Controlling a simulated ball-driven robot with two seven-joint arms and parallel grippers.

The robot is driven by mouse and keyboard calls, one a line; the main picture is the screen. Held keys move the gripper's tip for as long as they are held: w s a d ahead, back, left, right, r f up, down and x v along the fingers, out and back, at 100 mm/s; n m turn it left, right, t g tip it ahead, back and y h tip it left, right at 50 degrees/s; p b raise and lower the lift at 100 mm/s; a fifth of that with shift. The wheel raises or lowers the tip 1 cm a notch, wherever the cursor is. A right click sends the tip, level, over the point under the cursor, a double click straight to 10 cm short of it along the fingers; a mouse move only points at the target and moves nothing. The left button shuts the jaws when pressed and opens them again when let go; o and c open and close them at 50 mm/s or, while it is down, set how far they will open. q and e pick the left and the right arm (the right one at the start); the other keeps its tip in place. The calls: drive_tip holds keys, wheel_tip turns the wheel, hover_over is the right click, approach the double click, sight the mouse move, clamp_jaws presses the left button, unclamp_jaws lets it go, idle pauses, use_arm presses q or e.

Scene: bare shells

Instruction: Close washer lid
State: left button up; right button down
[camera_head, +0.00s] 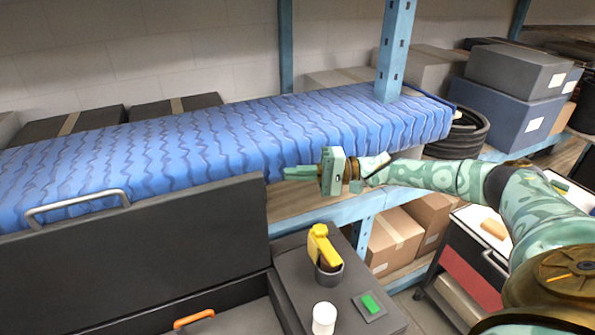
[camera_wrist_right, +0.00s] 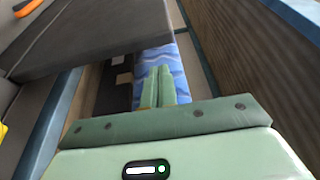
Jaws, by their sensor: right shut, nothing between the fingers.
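The washer lid (camera_head: 140,245) is a dark grey panel standing raised at the left in the head view, with a metal bar handle (camera_head: 78,204) on its top edge. The washer's open tub (camera_head: 235,318) shows below it, partly cut off by the frame. My right gripper (camera_head: 288,173) is shut and empty, just beyond the lid's upper right corner and in front of the blue surface. In the right wrist view its fingers (camera_wrist_right: 158,88) are together, and the dark panel (camera_wrist_right: 95,40), which looks like the lid, lies at upper left. My left gripper is not in view.
A blue wavy-patterned slab (camera_head: 230,135) lies on a shelf behind the lid. Cardboard boxes (camera_head: 393,240) and a cart (camera_head: 465,260) are at right.

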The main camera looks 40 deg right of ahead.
drive_tip(key=x, duration=0.7)
drive_tip(key=shift+p, duration=0.35)
drive_tip(key=shift+f, duration=0.1)
